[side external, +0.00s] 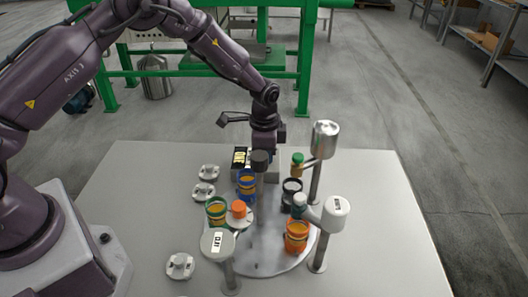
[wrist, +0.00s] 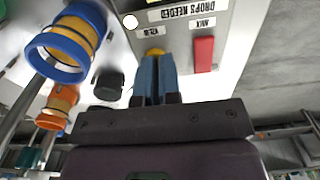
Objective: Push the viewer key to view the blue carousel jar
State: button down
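In the wrist view a grey control panel (wrist: 232,25) carries a yellow key (wrist: 155,51) under a small upside-down label that I cannot read surely. The blue fingers of my gripper (wrist: 157,62) are together with nothing visible between them. Their tips overlap the yellow key's near edge; I cannot tell whether they press it. The blue jar (side external: 247,186) stands on the round grey carousel (side external: 262,262), with orange contents; its blue rim (wrist: 58,70) shows at left in the wrist view. In the side view my gripper's fingertips are hidden behind a dark-topped post.
A red key (wrist: 204,53) labelled MIX is right of the yellow one. Green (side external: 215,214), orange (side external: 296,243) and black (side external: 290,197) jars share the carousel. Metal cylinders on posts (side external: 324,138) stand close around it. The table's right side (side external: 385,220) is clear.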

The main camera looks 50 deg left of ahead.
jog(key=shift+s+d+f, duration=0.1)
jog(key=shift+s+f, duration=0.25)
jog(key=shift+f, duration=0.3)
notch_tip(320, 180, up, 15)
jog(key=shift+w, duration=0.35)
